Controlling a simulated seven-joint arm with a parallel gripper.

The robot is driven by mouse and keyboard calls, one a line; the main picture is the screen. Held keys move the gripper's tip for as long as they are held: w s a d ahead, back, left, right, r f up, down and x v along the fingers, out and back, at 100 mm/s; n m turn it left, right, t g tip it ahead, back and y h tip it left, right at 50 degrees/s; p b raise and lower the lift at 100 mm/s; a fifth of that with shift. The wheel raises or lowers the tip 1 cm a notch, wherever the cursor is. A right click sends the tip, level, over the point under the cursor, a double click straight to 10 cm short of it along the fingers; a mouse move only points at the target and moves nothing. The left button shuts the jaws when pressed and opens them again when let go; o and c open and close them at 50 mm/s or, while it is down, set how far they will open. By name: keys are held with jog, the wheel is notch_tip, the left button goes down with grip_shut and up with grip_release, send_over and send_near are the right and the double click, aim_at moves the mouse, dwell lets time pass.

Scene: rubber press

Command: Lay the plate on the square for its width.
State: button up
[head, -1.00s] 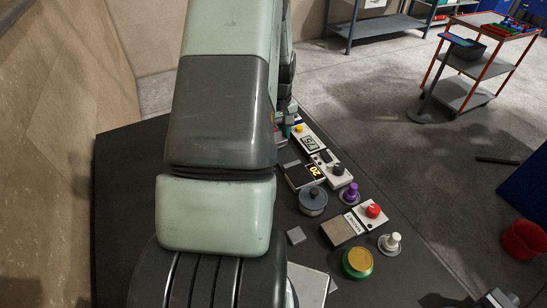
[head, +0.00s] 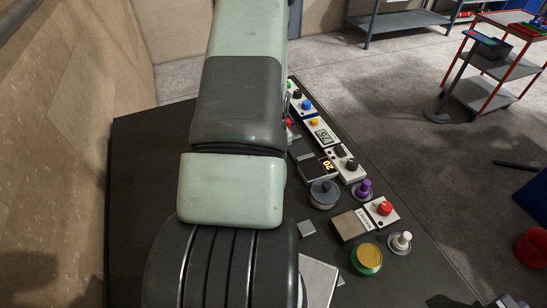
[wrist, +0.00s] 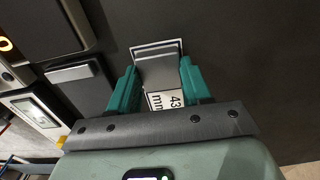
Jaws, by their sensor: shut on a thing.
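In the wrist view my gripper (wrist: 157,78) is shut on a grey metal plate (wrist: 157,68), with a teal finger on each side of it. The plate is over a white-outlined square (wrist: 134,49) on the dark table top. The square's white line shows past the plate's far edge. A white label reading "43 mm" (wrist: 166,100) shows at the plate's near end. I cannot tell whether the plate touches the table. In the head view my arm hides the plate and the square.
Left of my gripper lie another grey plate-like piece (wrist: 74,74) and a white-framed panel (wrist: 32,112). In the head view a lit "20" display (head: 327,165), a round grey knob (head: 323,193), a purple knob (head: 363,189) and a red button (head: 384,208) stand on the table's right side.

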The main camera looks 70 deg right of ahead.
jog(key=o, duration=1.3)
jog(key=shift+f, duration=0.1)
notch_tip(320, 180, up, 12)
jog(key=shift+r, duration=0.2)
